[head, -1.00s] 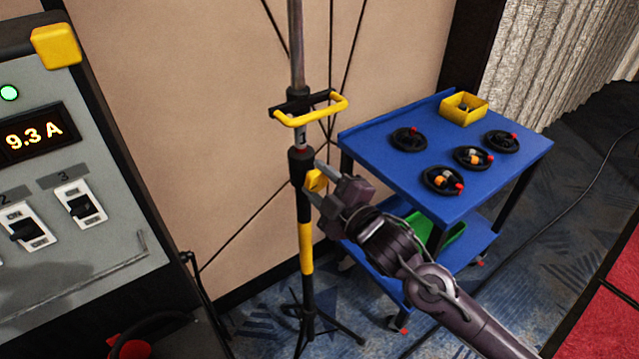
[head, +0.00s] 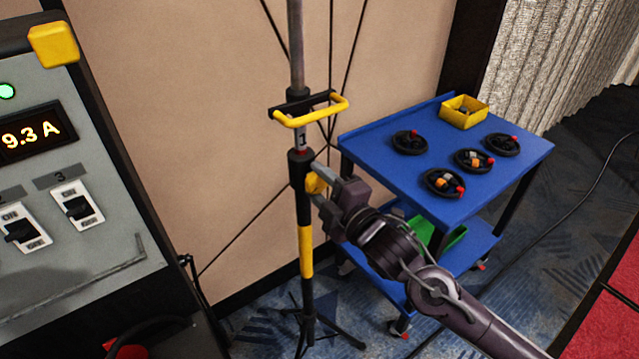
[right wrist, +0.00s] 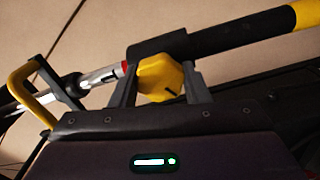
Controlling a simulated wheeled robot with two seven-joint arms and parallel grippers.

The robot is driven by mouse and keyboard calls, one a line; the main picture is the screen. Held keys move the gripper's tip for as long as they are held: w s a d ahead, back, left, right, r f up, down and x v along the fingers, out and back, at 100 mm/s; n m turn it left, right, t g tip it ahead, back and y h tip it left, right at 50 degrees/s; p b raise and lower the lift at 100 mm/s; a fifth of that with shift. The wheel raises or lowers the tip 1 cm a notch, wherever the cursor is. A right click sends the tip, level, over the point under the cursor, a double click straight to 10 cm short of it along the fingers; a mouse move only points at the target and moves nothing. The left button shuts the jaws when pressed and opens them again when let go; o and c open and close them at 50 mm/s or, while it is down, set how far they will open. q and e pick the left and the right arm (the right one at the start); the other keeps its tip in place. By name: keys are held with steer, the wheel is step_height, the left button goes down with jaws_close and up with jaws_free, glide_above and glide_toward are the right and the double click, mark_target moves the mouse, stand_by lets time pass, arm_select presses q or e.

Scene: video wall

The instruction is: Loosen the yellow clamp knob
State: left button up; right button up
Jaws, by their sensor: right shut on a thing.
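The yellow clamp knob (head: 315,184) sits on the side of the black collar of an upright stand (head: 300,166). My right gripper (head: 322,184) reaches it from the right and is shut on the knob. In the right wrist view the yellow knob (right wrist: 160,77) lies between the two fingers of my right gripper (right wrist: 160,92), against the black collar (right wrist: 160,50). A dark mark shows on the knob's face. In the head view the fingers partly hide the knob. My left gripper is not in view.
A yellow handle (head: 312,112) juts from the stand above the collar. A blue cart (head: 400,175) with several coiled cables and a yellow bin (head: 464,111) stands to the right, behind my right arm. A grey switch panel (head: 95,255) fills the left side.

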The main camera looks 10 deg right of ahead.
steer(key=o, duration=1)
steer(key=shift+b+v, duration=0.8)
steer(key=shift+v, duration=3.15)
steer(key=shift+w+f, duration=0.1)
